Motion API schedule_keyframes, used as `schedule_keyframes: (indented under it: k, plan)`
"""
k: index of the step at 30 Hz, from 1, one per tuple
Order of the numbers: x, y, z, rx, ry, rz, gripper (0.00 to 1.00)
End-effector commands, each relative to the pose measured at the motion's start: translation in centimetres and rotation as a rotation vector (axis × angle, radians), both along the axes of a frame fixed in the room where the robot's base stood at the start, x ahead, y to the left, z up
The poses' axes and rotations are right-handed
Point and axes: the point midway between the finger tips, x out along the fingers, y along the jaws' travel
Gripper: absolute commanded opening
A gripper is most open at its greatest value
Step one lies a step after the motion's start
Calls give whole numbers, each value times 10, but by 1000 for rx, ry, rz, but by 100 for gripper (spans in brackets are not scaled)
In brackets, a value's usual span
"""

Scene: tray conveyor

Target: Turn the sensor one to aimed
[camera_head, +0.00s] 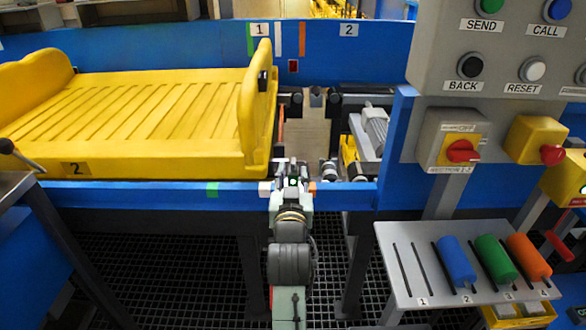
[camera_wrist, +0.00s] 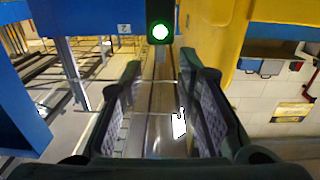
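A small black box with a lit green lamp (camera_wrist: 160,32) shows at the top of the wrist view, ahead of and between my fingertips. A green light (camera_head: 293,181) also shows in the head view at the front blue rail, amid my gripper. I cannot tell for sure that this is sensor one, nor which way it is aimed. My gripper (camera_head: 291,163) is over the front rail, right of the yellow tray. In the wrist view its two fingers (camera_wrist: 158,75) are spread with a gap between them and hold nothing. Contact with the box cannot be told.
The far blue rail (camera_head: 200,40) carries plates 1 and 2. A grey button panel (camera_head: 505,90) and red rotary switch (camera_head: 462,151) are at right, above a shelf (camera_head: 405,270) with coloured cylinders.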

Motion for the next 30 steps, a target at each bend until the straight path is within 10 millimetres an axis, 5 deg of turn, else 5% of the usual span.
schedule_keyframes:
  k: [9, 20, 30]
  plan:
    - [42, -1, 2, 0, 0, 0, 30]
    - [47, -1, 0, 0, 0, 0, 30]
    - [46, -1, 0, 0, 0, 0, 7]
